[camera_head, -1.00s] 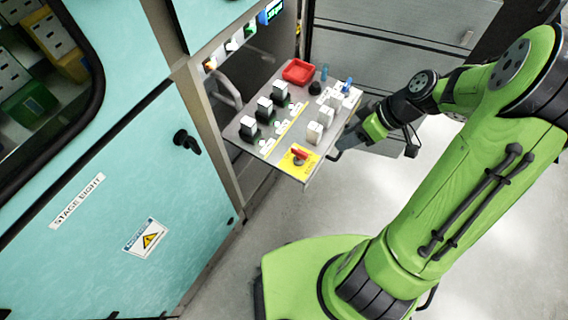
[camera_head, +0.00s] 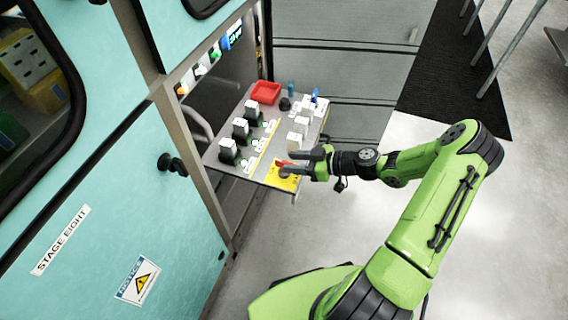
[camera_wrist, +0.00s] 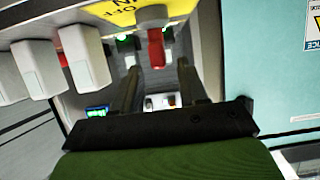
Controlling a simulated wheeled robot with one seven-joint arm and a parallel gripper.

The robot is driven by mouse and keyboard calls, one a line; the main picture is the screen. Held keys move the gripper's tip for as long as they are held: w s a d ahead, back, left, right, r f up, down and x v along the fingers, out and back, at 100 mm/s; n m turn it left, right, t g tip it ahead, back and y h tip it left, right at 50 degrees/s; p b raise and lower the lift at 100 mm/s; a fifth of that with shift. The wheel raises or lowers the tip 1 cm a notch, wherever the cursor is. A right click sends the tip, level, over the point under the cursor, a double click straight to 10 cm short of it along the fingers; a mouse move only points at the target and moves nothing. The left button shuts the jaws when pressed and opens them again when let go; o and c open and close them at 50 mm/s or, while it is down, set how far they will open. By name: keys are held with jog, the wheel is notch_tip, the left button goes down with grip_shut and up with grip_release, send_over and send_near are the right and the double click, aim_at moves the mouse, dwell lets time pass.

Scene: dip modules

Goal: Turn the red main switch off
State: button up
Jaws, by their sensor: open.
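The red main switch (camera_head: 285,163) sits on a yellow plate (camera_head: 284,179) at the front right of the grey control shelf. My gripper (camera_head: 290,163) is open at the switch, coming from the right. In the wrist view its two dark fingers (camera_wrist: 158,78) lie to either side of the red handle, with a gap around it. I cannot tell whether either finger touches it.
White switch blocks (camera_head: 299,128) stand just behind the plate. Several black switches with white tops (camera_head: 241,127) line the left side. A red tray (camera_head: 265,93) lies at the back. A teal cabinet (camera_head: 90,170) stands left; open floor lies right.

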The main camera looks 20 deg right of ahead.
aim_at(286, 162)
jog(key=x, duration=0.4)
jog(key=shift+s+d, duration=0.1)
grip_shut()
